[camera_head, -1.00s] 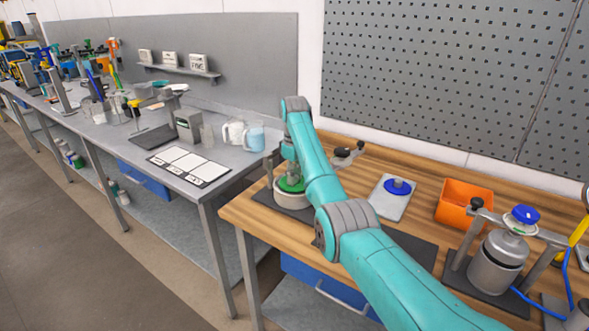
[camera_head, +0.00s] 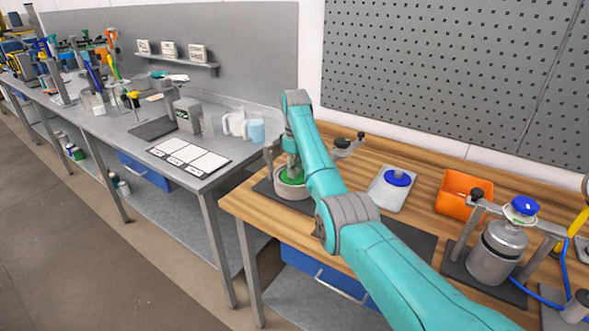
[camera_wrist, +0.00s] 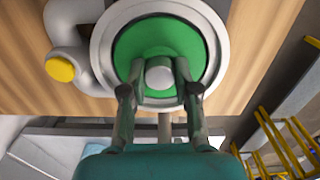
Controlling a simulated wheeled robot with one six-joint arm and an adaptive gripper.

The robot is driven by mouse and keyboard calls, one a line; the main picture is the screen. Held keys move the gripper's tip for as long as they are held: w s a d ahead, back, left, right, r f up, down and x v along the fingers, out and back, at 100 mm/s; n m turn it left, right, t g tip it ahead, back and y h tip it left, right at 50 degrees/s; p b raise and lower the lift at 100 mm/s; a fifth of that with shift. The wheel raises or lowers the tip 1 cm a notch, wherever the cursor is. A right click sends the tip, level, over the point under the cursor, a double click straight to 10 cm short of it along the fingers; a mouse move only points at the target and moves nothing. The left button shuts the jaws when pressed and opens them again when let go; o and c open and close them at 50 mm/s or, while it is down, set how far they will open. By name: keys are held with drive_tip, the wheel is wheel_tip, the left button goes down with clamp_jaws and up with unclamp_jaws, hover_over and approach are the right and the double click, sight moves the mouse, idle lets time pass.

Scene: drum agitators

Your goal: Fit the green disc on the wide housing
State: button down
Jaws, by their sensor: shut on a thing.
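My gripper (camera_wrist: 160,75) is shut on the grey hub (camera_wrist: 159,76) at the centre of the green disc (camera_wrist: 130,45). The disc lies over the open top of the wide, pale grey housing (camera_wrist: 102,45), roughly centred within its rim in the wrist view. In the head view the housing (camera_head: 291,193) stands at the left of the wooden bench, with the green disc (camera_head: 292,181) at its top. My arm partly hides both. I cannot tell whether the disc rests on the housing or hovers just above it.
A pipe with a yellow cap (camera_wrist: 60,69) sits beside the housing. To the right are a grey plate (camera_head: 383,198) with a blue disc (camera_head: 397,178), an orange bin (camera_head: 460,205) and a metal drum (camera_head: 494,256) under a blue-topped knob (camera_head: 524,205). A grey bench (camera_head: 221,148) stands left.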

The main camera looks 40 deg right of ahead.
drive_tip(key=shift+f, duration=0.7)
idle(0.9)
drive_tip(key=c, duration=0.8)
unclamp_jaws()
drive_tip(key=shift+r, duration=0.1)
wheel_tip(320, 180, up, 7)
drive_tip(key=shift+r, duration=0.15)
